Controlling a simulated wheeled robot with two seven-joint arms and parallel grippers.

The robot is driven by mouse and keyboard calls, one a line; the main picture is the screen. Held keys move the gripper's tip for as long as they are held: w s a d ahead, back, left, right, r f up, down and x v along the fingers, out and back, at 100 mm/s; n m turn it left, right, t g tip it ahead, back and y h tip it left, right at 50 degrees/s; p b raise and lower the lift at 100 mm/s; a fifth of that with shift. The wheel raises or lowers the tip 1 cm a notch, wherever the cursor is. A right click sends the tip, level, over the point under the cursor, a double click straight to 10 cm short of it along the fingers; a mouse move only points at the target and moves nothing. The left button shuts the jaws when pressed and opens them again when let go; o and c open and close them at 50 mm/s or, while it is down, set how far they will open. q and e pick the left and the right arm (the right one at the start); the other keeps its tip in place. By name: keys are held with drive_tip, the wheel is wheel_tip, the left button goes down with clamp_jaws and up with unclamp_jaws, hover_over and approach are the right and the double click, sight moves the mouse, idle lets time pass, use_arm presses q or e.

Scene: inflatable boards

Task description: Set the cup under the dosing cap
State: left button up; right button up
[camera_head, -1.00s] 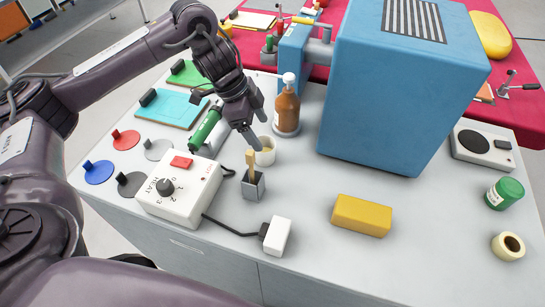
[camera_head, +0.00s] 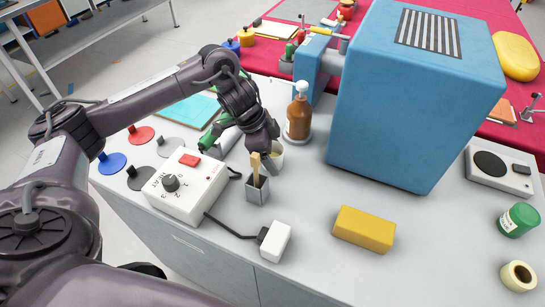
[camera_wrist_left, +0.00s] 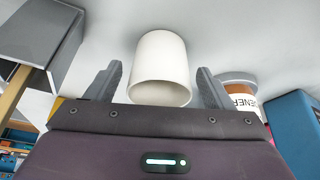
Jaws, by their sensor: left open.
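The cream-white cup (camera_head: 277,157) stands on the grey bench, partly hidden by my left gripper (camera_head: 262,147) in the head view. In the left wrist view the cup (camera_wrist_left: 160,68) is between my two spread fingers (camera_wrist_left: 158,85), with gaps showing on both sides. My left gripper is open and holds nothing. The brown bottle (camera_head: 298,118) stands behind and to the right of the cup on a grey round base. Its white dosing cap (camera_head: 301,88) is on top. Part of the bottle's label (camera_wrist_left: 243,103) shows in the wrist view. My right gripper is out of view.
A grey holder with a wooden stick (camera_head: 257,188) stands close in front of the cup. A white heater box (camera_head: 186,187) is to the left, with a cable to a white block (camera_head: 275,241). A large blue box (camera_head: 410,110) stands right of the bottle. A yellow block (camera_head: 364,229) lies in front.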

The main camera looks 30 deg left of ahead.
use_arm(q)
drive_tip(key=shift+c, duration=0.5)
drive_tip(key=c, duration=1)
drive_tip(key=shift+r, duration=0.15)
drive_tip(key=shift+c, duration=0.2)
drive_tip(key=shift+r, duration=1.1)
wheel_tip(320, 180, up, 17)
drive_tip(key=p, duration=0.6)
drive_tip(key=shift+r+p, duration=0.15)
drive_tip(key=shift+p, duration=0.25)
